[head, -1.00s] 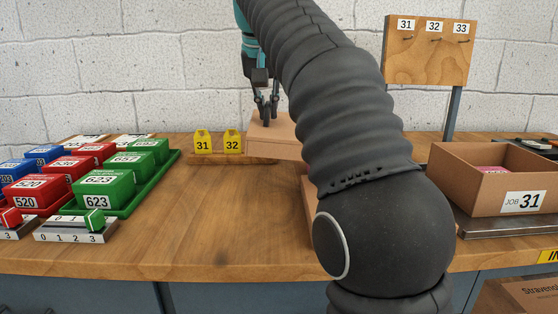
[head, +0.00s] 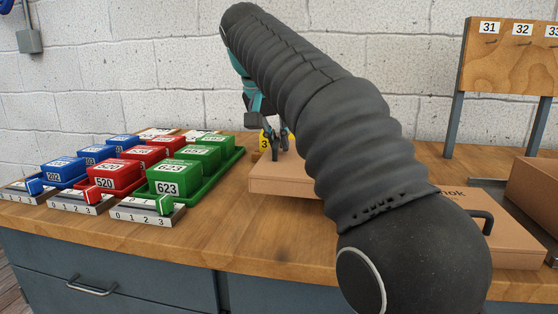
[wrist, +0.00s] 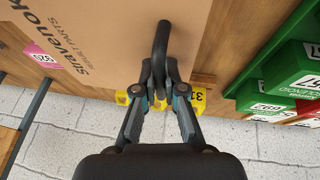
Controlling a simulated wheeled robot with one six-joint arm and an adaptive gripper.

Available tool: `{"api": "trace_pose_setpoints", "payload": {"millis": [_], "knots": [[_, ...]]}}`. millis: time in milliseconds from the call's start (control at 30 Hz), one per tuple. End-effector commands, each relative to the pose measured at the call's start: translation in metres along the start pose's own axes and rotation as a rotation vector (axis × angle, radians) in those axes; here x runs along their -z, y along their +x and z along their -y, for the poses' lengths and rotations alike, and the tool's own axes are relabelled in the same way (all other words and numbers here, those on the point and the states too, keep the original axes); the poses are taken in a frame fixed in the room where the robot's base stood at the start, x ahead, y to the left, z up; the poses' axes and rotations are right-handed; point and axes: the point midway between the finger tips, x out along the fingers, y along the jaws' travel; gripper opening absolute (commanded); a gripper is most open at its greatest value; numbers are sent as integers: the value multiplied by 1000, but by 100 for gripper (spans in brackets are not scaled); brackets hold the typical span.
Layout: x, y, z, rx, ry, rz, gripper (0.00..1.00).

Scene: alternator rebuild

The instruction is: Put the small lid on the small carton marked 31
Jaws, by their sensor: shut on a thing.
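My gripper (head: 279,146) is shut on the black handle (wrist: 161,40) of a brown cardboard lid. In the head view this lid (head: 284,181) is over the bench, partly hidden by my arm. In the wrist view the lid (wrist: 110,25) fills the upper left and bears the printing "Stravenok". A brown open carton (head: 538,186) is cut off at the right edge of the head view. Its marking does not show now; a carton there showed JOB 31 earlier.
Another brown cardboard piece with a black handle (head: 488,222) lies to the right of my arm. Red, blue and green numbered boxes (head: 175,178) stand on the left. A numbered hook board (head: 510,57) rises at the back right. Yellow tags (wrist: 200,97) are beyond the fingers.

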Motion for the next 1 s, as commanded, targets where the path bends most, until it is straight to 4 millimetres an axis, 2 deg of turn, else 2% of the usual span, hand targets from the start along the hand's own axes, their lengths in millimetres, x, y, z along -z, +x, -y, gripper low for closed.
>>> {"api": "trace_pose_setpoints", "payload": {"millis": [67,333,700,733,800,1000], "knots": [[-1,3,3,0,0,0,0],[-15,34,8,0,0,0,0],[-16,38,9,0,1,0,0],[-16,38,9,1,1,0,17],[-16,38,9,1,1,0,34],[-16,37,9,1,0,0,34]]}}
